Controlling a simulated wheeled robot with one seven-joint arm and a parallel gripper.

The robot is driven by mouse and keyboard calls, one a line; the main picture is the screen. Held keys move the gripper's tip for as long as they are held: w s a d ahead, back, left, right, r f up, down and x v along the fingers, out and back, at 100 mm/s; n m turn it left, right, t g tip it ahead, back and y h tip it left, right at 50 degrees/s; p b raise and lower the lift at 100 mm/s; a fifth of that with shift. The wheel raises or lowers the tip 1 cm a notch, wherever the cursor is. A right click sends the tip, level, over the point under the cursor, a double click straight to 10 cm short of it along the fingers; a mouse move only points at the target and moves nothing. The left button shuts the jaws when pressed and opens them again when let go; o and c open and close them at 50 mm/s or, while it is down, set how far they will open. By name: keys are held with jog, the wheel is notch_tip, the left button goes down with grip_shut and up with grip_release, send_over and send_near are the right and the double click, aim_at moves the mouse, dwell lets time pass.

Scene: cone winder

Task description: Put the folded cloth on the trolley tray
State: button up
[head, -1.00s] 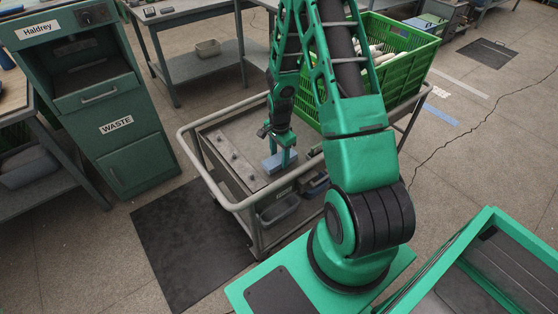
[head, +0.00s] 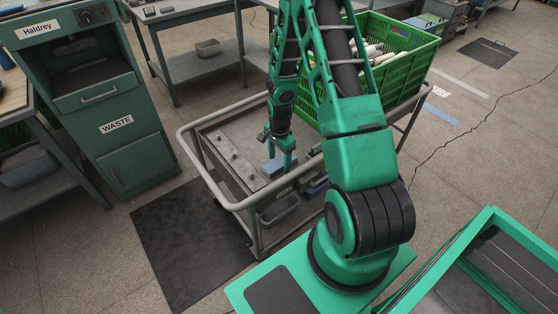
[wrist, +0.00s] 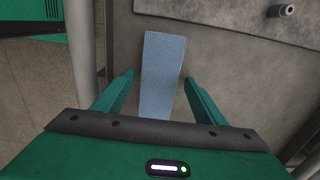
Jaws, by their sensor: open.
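The folded cloth (head: 271,169) is a flat blue rectangle lying on the trolley tray (head: 251,127), beside a grey plate with pegs. It also shows in the wrist view as a textured blue strip (wrist: 163,62). My gripper (head: 280,158) is directly over the cloth, pointing down. In the wrist view my gripper (wrist: 158,84) is open, with one finger on each side of the cloth and gaps between. The near end of the cloth is hidden by the gripper body. I cannot tell the exact height of the fingertips above the tray.
The pegged plate (head: 226,155) lies left of the cloth. A green crate (head: 408,78) with white cones stands at the tray's right end. A raised rail (head: 237,206) edges the trolley. A waste cabinet (head: 126,150) stands left; a dark mat (head: 185,245) lies on the floor.

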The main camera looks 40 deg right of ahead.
notch_tip(320, 180, up, 10)
jog(key=r, duration=0.1)
notch_tip(320, 180, up, 12)
jog(key=f+n, duration=0.1)
jog(key=n, duration=0.2)
send_over(279, 161)
jog(key=s+d, duration=0.1)
jog(key=s, duration=0.5)
jog(key=s+a+r+n, duration=0.1)
jog(key=s+r+n, duration=0.3)
jog(key=s+r, duration=0.3)
jog(key=s+a+r+n, duration=0.2)
jog(key=s+r+n, duration=0.2)
jog(key=s+r, duration=0.4)
jog(key=s, duration=0.7)
jog(key=shift+s+a, duration=0.25)
jog(key=shift+s, duration=0.15)
jog(key=shift+w, duration=0.15)
